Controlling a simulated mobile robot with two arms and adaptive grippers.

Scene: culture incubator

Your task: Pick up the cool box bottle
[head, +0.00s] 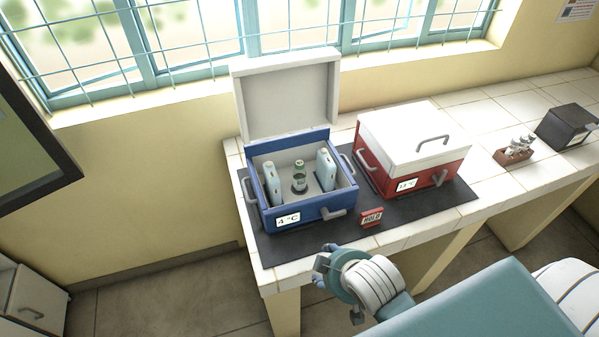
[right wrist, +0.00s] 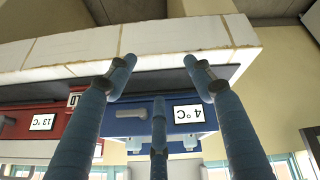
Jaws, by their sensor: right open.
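The blue cool box (head: 310,217) labelled 4 °C stands on a dark mat with its lid (head: 287,95) raised. Inside, a small bottle (head: 299,180) with a greenish cap and dark body stands upright in the middle, between two pale blue flat containers (head: 272,184) and (head: 326,168). My right gripper (head: 322,264) is at the counter's front edge, in front of the box and apart from it. In the right wrist view the right gripper (right wrist: 160,82) has its fingers spread and empty, with the blue box (right wrist: 135,123) upside down beyond them. My left gripper is not in view.
A red box (head: 401,184) with a closed white lid, labelled 13 °C, stands to the right. A small red HOLD sign (head: 372,217) stands on the mat (head: 425,207) before them. A vial rack (head: 516,153) and dark box (head: 567,127) sit farther right.

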